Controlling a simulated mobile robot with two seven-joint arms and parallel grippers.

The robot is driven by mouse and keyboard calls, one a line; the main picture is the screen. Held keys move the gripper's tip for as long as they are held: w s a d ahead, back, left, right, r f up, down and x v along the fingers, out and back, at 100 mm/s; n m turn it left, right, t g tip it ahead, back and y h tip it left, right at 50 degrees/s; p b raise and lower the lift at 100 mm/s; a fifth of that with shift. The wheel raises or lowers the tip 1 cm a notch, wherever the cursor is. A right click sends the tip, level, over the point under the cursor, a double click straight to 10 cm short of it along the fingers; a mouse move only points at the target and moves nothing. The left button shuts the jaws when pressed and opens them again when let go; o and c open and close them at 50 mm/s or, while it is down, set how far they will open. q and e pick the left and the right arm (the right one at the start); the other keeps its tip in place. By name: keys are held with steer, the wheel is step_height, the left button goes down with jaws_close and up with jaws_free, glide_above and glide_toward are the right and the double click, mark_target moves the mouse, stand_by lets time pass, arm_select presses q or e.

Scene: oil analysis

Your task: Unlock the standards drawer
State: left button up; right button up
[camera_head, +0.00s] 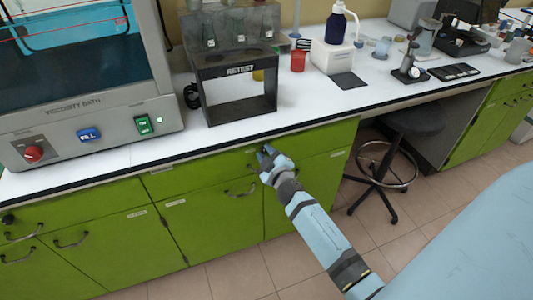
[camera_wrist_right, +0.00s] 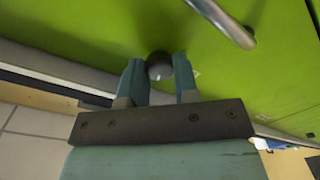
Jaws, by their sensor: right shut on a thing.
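A green drawer front (camera_head: 205,172) lies under the white counter; its small label (camera_head: 161,170) is too small to read. My right gripper (camera_head: 266,153) is at the upper right part of this green front, just below the counter edge. In the right wrist view its two fingers (camera_wrist_right: 159,78) are closed on either side of a small round dark lock knob (camera_wrist_right: 159,65) on the green panel. In the head view the gripper hides the knob. A metal handle (camera_wrist_right: 222,22) is beside the gripper in the wrist view. My left gripper is not in view.
The counter (camera_head: 310,103) carries a viscosity bath (camera_head: 90,112), a dark test stand (camera_head: 240,117), a red cup (camera_head: 298,61) and a white device (camera_head: 332,57). A black stool (camera_head: 415,122) stands in the knee space to the right. The tiled floor before the cabinets is clear.

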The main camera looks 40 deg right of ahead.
steer(key=n, duration=0.3)
steer(key=shift+r+n, duration=0.1)
steer(key=shift+n, duration=0.2)
steer(key=n, duration=0.3)
steer(key=shift+p, duration=0.3)
steer(key=n, duration=0.4)
steer(key=shift+n+h, duration=0.3)
steer(key=shift+w+r+n+p, duration=0.1)
steer(key=shift+n+p, duration=0.3)
steer(key=shift+n, duration=0.8)
steer(key=o, duration=0.9)
steer(key=shift+g, duration=0.3)
